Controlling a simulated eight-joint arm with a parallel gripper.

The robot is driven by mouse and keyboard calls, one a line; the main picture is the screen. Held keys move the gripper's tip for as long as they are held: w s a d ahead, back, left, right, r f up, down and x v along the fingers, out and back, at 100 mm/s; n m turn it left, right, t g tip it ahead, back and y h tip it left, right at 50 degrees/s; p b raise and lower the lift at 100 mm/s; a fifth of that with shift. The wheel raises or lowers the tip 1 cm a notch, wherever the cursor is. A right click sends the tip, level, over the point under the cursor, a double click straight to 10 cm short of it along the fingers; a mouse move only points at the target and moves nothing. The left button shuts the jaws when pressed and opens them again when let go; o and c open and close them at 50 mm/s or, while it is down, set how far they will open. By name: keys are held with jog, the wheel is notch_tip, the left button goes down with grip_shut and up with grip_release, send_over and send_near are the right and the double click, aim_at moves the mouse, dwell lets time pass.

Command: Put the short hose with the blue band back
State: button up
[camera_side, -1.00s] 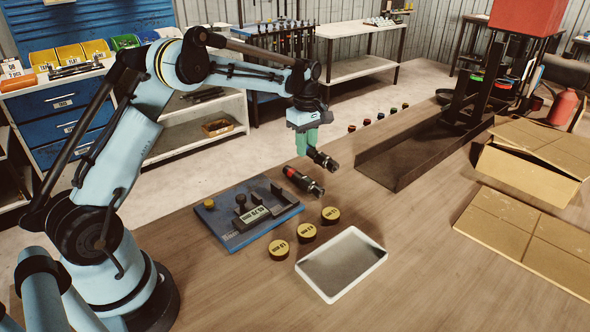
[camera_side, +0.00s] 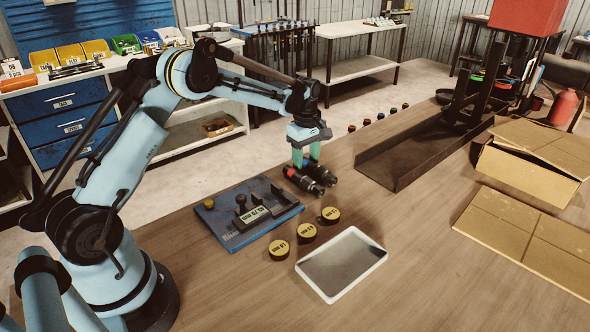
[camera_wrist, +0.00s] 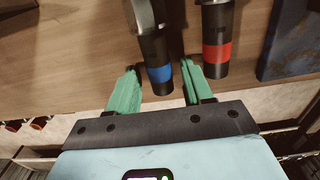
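The short hose with the blue band (camera_wrist: 153,50) lies on the wooden bench beside the hose with the red band (camera_wrist: 216,45), nearly parallel to it. The blue-banded hose also shows in the side view (camera_side: 321,173), just right of and behind the red-banded one (camera_side: 303,181). My gripper (camera_side: 303,163) points down over the hoses. In the wrist view its green fingers (camera_wrist: 157,78) are apart, one on each side of the blue-banded hose, with a visible gap on the left. One finger sits between the two hoses.
A blue gauge fixture (camera_side: 240,238) stands left of the hoses. Yellow-topped round dies (camera_side: 306,231) and a white-rimmed tray (camera_side: 378,262) lie in front. A dark metal trough (camera_side: 400,178) and cardboard boxes (camera_side: 530,160) are to the right. The bench between hoses and trough is clear.

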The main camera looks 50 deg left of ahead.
notch_tip(320, 180, up, 12)
jog(key=s+d+r+m+t, duration=0.2)
jog(key=s+d+r+m, duration=0.3)
jog(key=r, duration=0.1)
jog(key=s+d+f+m+t, duration=0.2)
jog(key=s+d+m, duration=0.2)
jog(key=s+m, duration=0.2)
jog(key=s+d+f+m+t, duration=0.2)
jog(key=s+d+m, duration=0.3)
jog(key=s, duration=0.5)
jog(key=shift+s+f+m+t, duration=0.3)
jog(key=shift+m+t, duration=0.3)
jog(key=shift+m, duration=0.4)
